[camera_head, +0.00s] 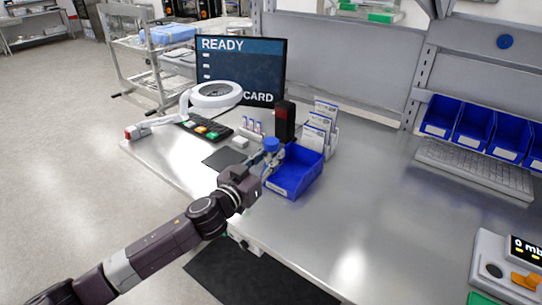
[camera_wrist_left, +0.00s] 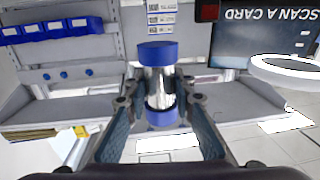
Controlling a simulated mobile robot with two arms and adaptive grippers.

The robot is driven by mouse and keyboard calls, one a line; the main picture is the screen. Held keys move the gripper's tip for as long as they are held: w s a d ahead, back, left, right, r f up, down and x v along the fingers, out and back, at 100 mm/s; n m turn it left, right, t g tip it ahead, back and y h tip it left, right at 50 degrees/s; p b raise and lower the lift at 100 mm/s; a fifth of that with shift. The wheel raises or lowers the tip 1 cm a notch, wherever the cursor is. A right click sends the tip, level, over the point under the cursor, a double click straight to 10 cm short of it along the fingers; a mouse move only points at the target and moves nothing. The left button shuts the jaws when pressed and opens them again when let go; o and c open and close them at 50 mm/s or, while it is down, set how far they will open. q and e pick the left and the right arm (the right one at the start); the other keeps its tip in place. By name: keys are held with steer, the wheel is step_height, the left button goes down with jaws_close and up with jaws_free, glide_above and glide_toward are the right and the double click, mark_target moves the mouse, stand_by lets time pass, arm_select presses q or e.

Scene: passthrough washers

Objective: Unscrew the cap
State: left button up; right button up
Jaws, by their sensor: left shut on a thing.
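A small cylinder with a clear or silvery body (camera_wrist_left: 158,82) stands between the fingers of my left gripper (camera_wrist_left: 157,90) in the left wrist view. It has a blue cap (camera_wrist_left: 157,52) at its upper end in that view and a blue part (camera_wrist_left: 162,117) at its lower end. The left gripper (camera_head: 267,163) is shut on the cylinder, one finger on each side. In the head view the blue cap (camera_head: 271,144) shows above the fingers, beside the blue bin; most of the body is hidden there. My right gripper is not in view.
An open blue bin (camera_head: 287,186) stands close right of the gripper. Behind are a dark upright device (camera_head: 284,120), card holders (camera_head: 318,135), a keypad (camera_head: 207,130), a ring lamp (camera_head: 216,95) and a screen (camera_head: 262,72).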

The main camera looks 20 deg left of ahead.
arm_select(q)
jaws_close()
steer(key=s+d+f+b, duration=0.2)
steer(key=s+d+f, duration=0.15)
steer(key=s, duration=0.45)
steer(key=s+d+f+b, duration=0.3)
steer(key=s+f, duration=0.1)
steer(key=s, duration=0.3)
steer(key=s+a+n+y+b, duration=0.1)
steer(key=s+a+y, duration=0.3)
steer(key=s, duration=0.4)
steer(key=shift+a+n+t+b, duration=0.3)
steer(key=shift+a+n+b, duration=0.1)
steer(key=shift+a+n, duration=0.45)
